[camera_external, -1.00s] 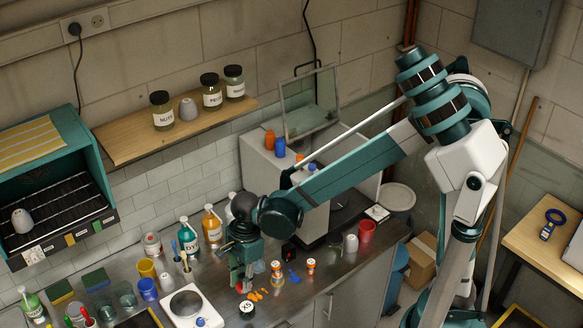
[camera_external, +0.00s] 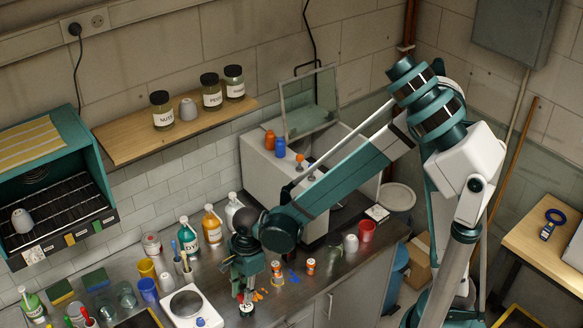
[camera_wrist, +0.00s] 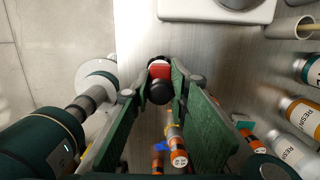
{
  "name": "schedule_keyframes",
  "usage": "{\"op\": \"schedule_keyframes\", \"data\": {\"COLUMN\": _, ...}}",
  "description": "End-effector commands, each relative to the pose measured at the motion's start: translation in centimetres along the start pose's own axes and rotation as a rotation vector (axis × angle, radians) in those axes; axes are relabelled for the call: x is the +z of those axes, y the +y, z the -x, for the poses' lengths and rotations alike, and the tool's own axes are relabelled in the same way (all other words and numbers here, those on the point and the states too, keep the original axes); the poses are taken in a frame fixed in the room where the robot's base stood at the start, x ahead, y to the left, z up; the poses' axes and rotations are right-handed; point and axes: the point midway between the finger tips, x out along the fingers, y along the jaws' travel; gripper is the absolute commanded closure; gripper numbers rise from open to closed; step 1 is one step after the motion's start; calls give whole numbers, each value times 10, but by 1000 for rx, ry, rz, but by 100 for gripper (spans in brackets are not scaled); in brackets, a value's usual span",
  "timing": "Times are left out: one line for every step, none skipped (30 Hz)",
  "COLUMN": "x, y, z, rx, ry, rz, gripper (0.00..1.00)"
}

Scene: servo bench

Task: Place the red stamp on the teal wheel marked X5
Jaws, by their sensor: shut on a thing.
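My gripper (camera_external: 243,290) points down at the front of the metal bench, with its two green fingers shut on the red stamp (camera_external: 241,298). In the wrist view, the stamp (camera_wrist: 160,71) shows as a red body with a round black knob between the fingertips of my gripper (camera_wrist: 159,78). A small dark round piece with a pale top (camera_external: 246,310) stands on the bench just below the stamp in the external view; it may be the teal wheel. I cannot read its mark, nor tell whether the stamp touches it.
Orange-and-white round pieces (camera_external: 277,268) (camera_external: 311,266) stand right of my gripper, with small orange and blue bits nearby. A white scale (camera_external: 193,307) is close on the left. Bottles (camera_external: 212,226) stand behind. A white mug (camera_external: 351,243) and red cup (camera_external: 367,231) are further right.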

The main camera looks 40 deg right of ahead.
Motion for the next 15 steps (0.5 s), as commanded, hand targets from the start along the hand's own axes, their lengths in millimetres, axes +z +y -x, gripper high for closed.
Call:
{"op": "schedule_keyframes", "data": {"x": 0, "y": 0, "z": -2, "rx": 0, "ry": 0, "rz": 0, "gripper": 94}}
{"op": "schedule_keyframes", "data": {"x": 0, "y": 0, "z": -3, "rx": 0, "ry": 0, "rz": 0, "gripper": 94}}
{"op": "schedule_keyframes", "data": {"x": 0, "y": 0, "z": -5, "rx": 0, "ry": 0, "rz": 0, "gripper": 94}}
{"op": "schedule_keyframes", "data": {"x": -1, "y": 0, "z": -7, "rx": 0, "ry": 0, "rz": 0, "gripper": 94}}
{"op": "schedule_keyframes", "data": {"x": -1, "y": 0, "z": -10, "rx": 0, "ry": 0, "rz": 0, "gripper": 94}}
{"op": "schedule_keyframes", "data": {"x": -2, "y": 0, "z": -14, "rx": 0, "ry": 0, "rz": 0, "gripper": 94}}
{"op": "schedule_keyframes", "data": {"x": -2, "y": 0, "z": -17, "rx": 0, "ry": 0, "rz": 0, "gripper": 94}}
{"op": "schedule_keyframes", "data": {"x": -2, "y": 0, "z": -20, "rx": 0, "ry": 0, "rz": 0, "gripper": 94}}
{"op": "schedule_keyframes", "data": {"x": -2, "y": 0, "z": -23, "rx": 0, "ry": 0, "rz": 0, "gripper": 94}}
{"op": "schedule_keyframes", "data": {"x": -3, "y": 0, "z": -26, "rx": 0, "ry": 0, "rz": 0, "gripper": 94}}
{"op": "schedule_keyframes", "data": {"x": -3, "y": 0, "z": -29, "rx": 0, "ry": 0, "rz": 0, "gripper": 94}}
{"op": "schedule_keyframes", "data": {"x": -4, "y": 0, "z": -32, "rx": 0, "ry": 0, "rz": 0, "gripper": 94}}
{"op": "schedule_keyframes", "data": {"x": -4, "y": 0, "z": -34, "rx": 0, "ry": 0, "rz": 0, "gripper": 94}}
{"op": "schedule_keyframes", "data": {"x": -4, "y": 0, "z": -36, "rx": 0, "ry": 0, "rz": 0, "gripper": 94}}
{"op": "schedule_keyframes", "data": {"x": -4, "y": 0, "z": -38, "rx": 0, "ry": 0, "rz": 0, "gripper": 94}}
